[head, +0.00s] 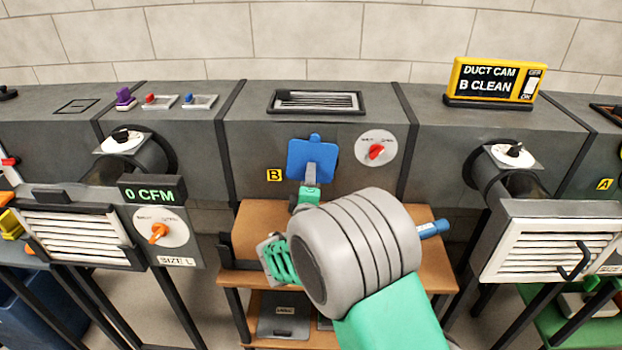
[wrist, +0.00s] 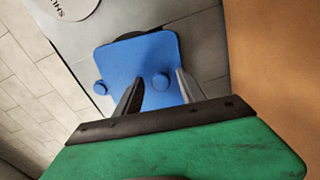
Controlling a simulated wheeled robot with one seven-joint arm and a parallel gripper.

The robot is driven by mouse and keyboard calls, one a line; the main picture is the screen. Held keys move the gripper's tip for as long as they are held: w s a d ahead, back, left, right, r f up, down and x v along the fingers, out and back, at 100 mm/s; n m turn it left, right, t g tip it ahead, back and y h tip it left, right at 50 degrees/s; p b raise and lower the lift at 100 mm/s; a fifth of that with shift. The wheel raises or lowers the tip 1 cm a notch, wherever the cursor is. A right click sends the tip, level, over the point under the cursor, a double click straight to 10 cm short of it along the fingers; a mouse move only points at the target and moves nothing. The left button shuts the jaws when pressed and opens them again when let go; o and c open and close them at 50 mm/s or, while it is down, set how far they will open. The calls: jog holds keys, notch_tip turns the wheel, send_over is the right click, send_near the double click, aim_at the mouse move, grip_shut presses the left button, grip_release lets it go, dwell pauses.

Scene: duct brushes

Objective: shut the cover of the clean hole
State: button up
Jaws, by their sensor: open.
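The blue square cover (head: 316,158) is on the front of the middle duct section, right of the yellow B label (head: 274,175). It has a rounded nub at its top edge. A dark curved rim (wrist: 130,36) peeks out past one edge; the rest of the hole is hidden behind the cover. My gripper (head: 312,176) is at the cover's lower part.
The yellow display (head: 495,82) reads "DUCT CAM B CLEAN". A dial with a red knob (head: 376,150) is just right of the cover. A wooden table (head: 250,215) stands below, with a blue-handled item (head: 434,229) at its right. Louvred vents (head: 75,235) flank both sides.

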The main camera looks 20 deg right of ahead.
jog(key=s+a+r+p, duration=0.3)
jog(key=s+r+p, duration=0.1)
jog(key=s+r, duration=0.9)
jog(key=shift+s, duration=0.35)
